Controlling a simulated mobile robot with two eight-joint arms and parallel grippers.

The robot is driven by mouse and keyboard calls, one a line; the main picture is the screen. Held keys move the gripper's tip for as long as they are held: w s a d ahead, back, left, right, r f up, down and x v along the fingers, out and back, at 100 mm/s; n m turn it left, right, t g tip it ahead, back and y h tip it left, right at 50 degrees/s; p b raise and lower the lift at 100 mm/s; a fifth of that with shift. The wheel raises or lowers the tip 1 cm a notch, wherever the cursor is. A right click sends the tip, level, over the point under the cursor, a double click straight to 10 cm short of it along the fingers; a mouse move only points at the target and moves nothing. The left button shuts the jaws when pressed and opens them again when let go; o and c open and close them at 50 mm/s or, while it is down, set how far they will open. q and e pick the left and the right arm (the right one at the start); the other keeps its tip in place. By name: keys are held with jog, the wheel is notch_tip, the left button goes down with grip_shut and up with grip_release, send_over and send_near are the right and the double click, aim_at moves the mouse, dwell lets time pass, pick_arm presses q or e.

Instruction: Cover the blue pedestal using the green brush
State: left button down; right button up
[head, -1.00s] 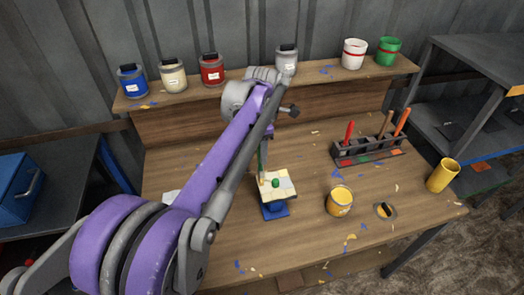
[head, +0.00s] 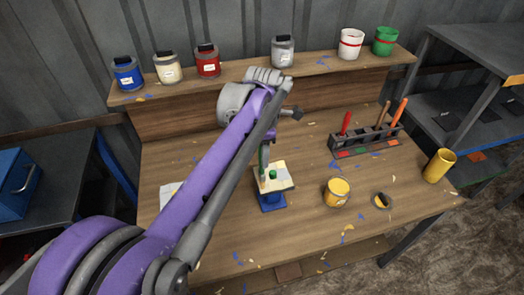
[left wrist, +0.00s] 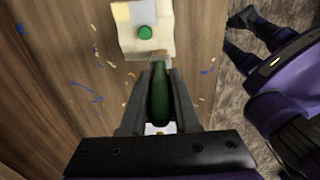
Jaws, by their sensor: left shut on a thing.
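The blue pedestal (head: 271,202) stands on the workbench. A pale cream block (head: 284,183) sits on it, with a green knob on top and yellowish and grey patches. The block also shows at the top of the left wrist view (left wrist: 128,46), with the green knob (left wrist: 145,32). My left gripper (head: 266,142) is shut on the green brush (left wrist: 160,95), its handle between the fingers. The brush's pale tip is at the block's near edge in the wrist view; I cannot tell whether it touches. My right gripper is not in view.
An open yellow paint can (head: 337,193) and its lid (head: 381,200) are right of the pedestal. A brush rack (head: 364,142) stands behind them, and a yellow cup (head: 438,166) at the right edge. Several paint cans line the back shelf (head: 240,76). Paint flecks dot the bench.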

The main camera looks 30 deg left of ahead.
pick_arm(q)
jog(key=shift+w+a, duration=0.5)
jog(key=shift+a, duration=0.05)
jog(key=shift+w+a, duration=1)
jog(key=shift+a, duration=0.2)
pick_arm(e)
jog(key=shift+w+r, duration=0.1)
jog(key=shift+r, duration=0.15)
pick_arm(q)
notch_tip(320, 180, up, 5)
jog(key=shift+w+f+p, duration=0.1)
jog(key=shift+p, duration=1.15)
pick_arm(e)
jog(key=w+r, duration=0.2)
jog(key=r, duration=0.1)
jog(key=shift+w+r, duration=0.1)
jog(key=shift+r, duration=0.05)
